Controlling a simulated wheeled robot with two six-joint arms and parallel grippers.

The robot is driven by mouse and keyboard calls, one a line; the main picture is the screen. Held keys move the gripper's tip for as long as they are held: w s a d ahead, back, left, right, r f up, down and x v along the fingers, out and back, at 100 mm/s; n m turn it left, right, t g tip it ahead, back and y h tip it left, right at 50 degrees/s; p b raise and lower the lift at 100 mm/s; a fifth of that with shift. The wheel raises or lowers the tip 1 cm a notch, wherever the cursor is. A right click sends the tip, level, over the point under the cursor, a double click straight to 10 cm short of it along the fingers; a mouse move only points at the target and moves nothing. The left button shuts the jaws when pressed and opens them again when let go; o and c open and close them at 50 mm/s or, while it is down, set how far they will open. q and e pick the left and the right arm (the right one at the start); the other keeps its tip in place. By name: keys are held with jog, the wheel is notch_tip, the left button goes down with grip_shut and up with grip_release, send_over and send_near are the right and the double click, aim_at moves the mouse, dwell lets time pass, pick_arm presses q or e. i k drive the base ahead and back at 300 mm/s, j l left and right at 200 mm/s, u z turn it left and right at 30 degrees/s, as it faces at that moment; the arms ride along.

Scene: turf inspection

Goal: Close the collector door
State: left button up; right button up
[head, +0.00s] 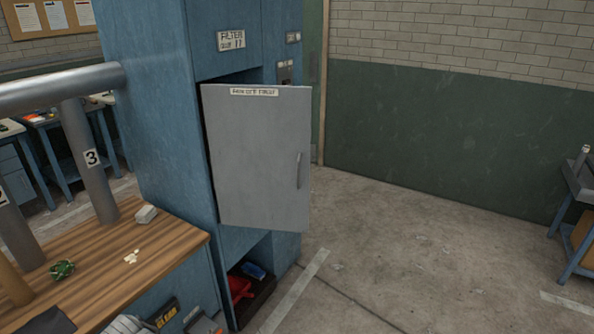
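The collector (150,110) is a tall blue cabinet with a "FILTER" label, left of the middle in the head view. Its grey door (255,150) stands ajar, swung out from the cabinet front. The hinge side appears to be on the left. A dark gap shows above the door's top edge. A small handle (299,170) sits near the door's right edge, and a label strip is at its top. The door hides most of the opening behind it. Neither of my grippers shows in the view.
A wooden bench (165,240) with grey pipes (90,160), a grey block (146,214) and small scraps stands at the lower left. An open lower bay (262,300) holds red and blue items. The concrete floor (420,250) to the right is clear.

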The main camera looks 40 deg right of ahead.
aim_at(259, 136)
jog(key=z, duration=1.25)
